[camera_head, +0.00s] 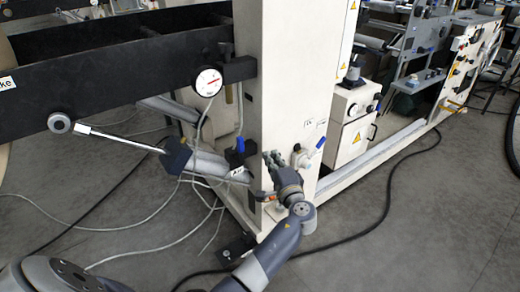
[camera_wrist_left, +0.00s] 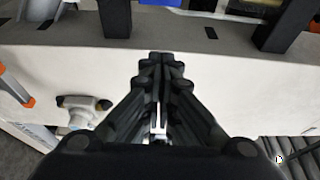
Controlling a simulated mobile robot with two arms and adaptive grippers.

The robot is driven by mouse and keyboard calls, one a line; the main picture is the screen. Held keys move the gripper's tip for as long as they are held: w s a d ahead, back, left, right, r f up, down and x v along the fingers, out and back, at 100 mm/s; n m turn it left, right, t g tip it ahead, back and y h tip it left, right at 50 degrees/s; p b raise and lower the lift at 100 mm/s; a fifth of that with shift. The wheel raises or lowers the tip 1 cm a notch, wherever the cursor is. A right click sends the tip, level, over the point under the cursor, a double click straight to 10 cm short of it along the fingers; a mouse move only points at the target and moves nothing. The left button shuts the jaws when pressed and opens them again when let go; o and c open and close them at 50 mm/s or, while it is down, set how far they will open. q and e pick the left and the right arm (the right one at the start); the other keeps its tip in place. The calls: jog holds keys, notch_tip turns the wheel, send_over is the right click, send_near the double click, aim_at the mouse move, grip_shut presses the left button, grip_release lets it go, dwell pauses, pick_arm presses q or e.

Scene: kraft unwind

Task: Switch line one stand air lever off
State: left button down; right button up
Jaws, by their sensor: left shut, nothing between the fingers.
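A blue lever (camera_head: 239,145) sits on the left face of the white column, by a small tag. Another blue lever (camera_head: 321,143) sticks out from a pale valve (camera_head: 299,158) on the column's front face. I cannot tell from markings which is the line one stand air lever. My left gripper (camera_head: 269,157) is shut and empty, close to the column between these two levers. In the left wrist view its shut fingers (camera_wrist_left: 160,60) point over a pale surface, with a whitish fitting with a dark handle (camera_wrist_left: 78,108) to their left. My right gripper is out of view.
The white column (camera_head: 290,70) stands close to my arm. A round gauge (camera_head: 208,82) hangs on the black beam (camera_head: 120,70). A metal rod (camera_head: 118,138) runs at the left. Cables lie on the grey floor (camera_head: 430,220), which is mostly clear at right.

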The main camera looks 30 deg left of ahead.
aim_at(239, 151)
pick_arm(q)
jog(key=b+x, duration=0.1)
jog(key=x, duration=0.8)
jog(key=shift+w+a, duration=0.1)
jog(key=shift+a, duration=0.35)
jog(key=shift+s+a+p, duration=0.25)
jog(key=shift+s+a, duration=0.05)
jog(key=shift+s, duration=0.55)
jog(key=shift+s+a+p, duration=0.2)
jog(key=shift+s+a, duration=0.1)
jog(key=shift+s, duration=0.55)
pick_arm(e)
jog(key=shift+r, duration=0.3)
